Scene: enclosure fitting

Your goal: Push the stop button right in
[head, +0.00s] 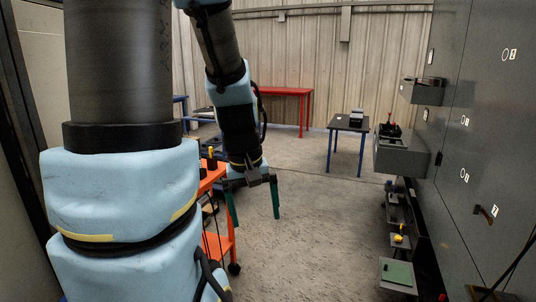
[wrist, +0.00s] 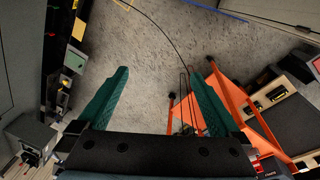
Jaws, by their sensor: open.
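My gripper (head: 255,217) hangs pointing down in mid-air over the floor, left of the grey cabinet wall. Its two green fingers are spread wide with nothing between them; they also show in the wrist view (wrist: 159,75). I cannot make out the stop button for certain. A small yellow part (head: 398,238) sits on a low dark unit at the cabinet's foot. Small red parts (head: 394,130) stand on a grey box on the cabinet face. Both are well to the right of my gripper and apart from it.
The grey cabinet (head: 460,130) fills the right side, with boxes (head: 402,155) jutting out. A green-topped box (head: 397,273) is low at front. An orange cart (wrist: 245,110) stands close beside my gripper. A red table (head: 285,92) and small dark table (head: 349,124) are behind. Middle floor is clear.

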